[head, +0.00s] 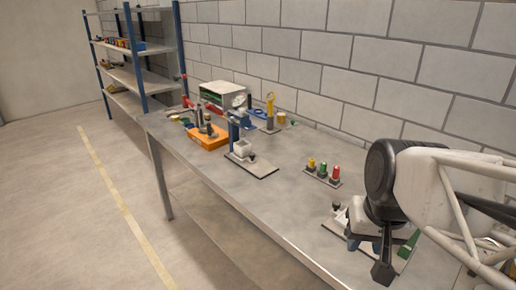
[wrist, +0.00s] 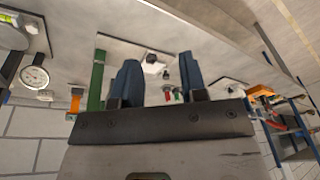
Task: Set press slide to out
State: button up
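My gripper (head: 372,262) is at the right of the bench, low over a pale plate (head: 333,228). In the wrist view its two blue fingers (wrist: 159,64) are apart with nothing gripped between them. A white block with a black knob (wrist: 152,63) shows on the plate beyond the fingertips; the knob (head: 337,206) also shows in the head view. A green bar (wrist: 96,82) stands beside the left finger; part of it (head: 410,243) shows behind my gripper. I cannot tell for sure which part is the press slide. My gripper hides much of this fixture in the head view.
Yellow, green and red buttons (head: 323,171) stand nearby. Farther along are a blue-post fixture (head: 234,132), an orange tray (head: 208,142) and a grey box (head: 220,95). A dial gauge (wrist: 35,76) shows in the wrist view. Bare bench lies left of the plate.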

jog(key=w+a+m+g+y, duration=0.1)
jog(key=w+a+m+y, duration=0.15)
jog(key=w, duration=0.85)
jog(key=w+a+m+g+y, duration=0.1)
jog(key=w+a+m+y, duration=0.2)
jog(key=w, duration=0.8)
jog(key=w+a+m+g+y, duration=0.1)
jog(key=w+a+m, duration=0.3)
jog(key=w, duration=0.7)
jog(key=m+y, duration=0.7)
send_near(254, 154)
jog(key=shift+s+a+f+t+h, duration=0.1)
jog(key=shift+a+t+h, duration=0.05)
jog(key=shift+a, duration=0.35)
jog(key=shift+s+a+f+t+h, duration=0.1)
jog(key=shift+a+t, duration=0.05)
jog(key=shift+a, duration=0.3)
jog(key=shift+a, duration=0.1)
jog(key=shift+x, duration=3.8)
grip_shut()
